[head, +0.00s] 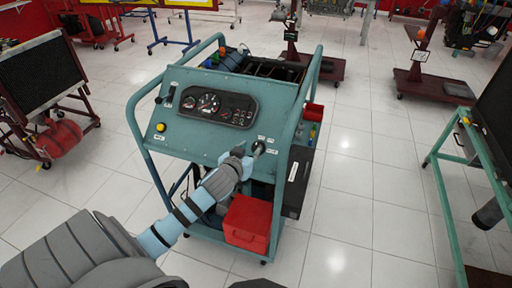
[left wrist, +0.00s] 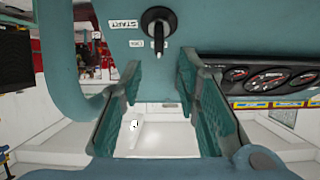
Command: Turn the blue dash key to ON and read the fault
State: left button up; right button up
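The blue-green dash panel (head: 205,140) of a wheeled engine trainer stands in front of me. Its key switch (head: 258,148) sits at the panel's lower right, with small white labels around it. In the left wrist view the key (left wrist: 158,38) is black and points down from a round black switch, beside a START label (left wrist: 122,24). My left gripper (left wrist: 160,64) is open, with its fingertips to either side just below the key and nothing between the pads. In the head view the left gripper (head: 244,154) is close beside the key.
A tube frame (head: 300,95) surrounds the panel. A red box (head: 247,222) sits on the trainer's lower shelf. Open tiled floor (head: 365,195) lies to the right.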

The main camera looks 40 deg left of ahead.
aim_at(256, 144)
pick_arm(q)
jog(key=b+x, duration=0.1)
jog(key=x, duration=0.6)
jog(key=shift+w+f, duration=0.15)
jog(key=shift+w, duration=0.1)
jog(key=shift+s+a, duration=0.1)
grip_shut()
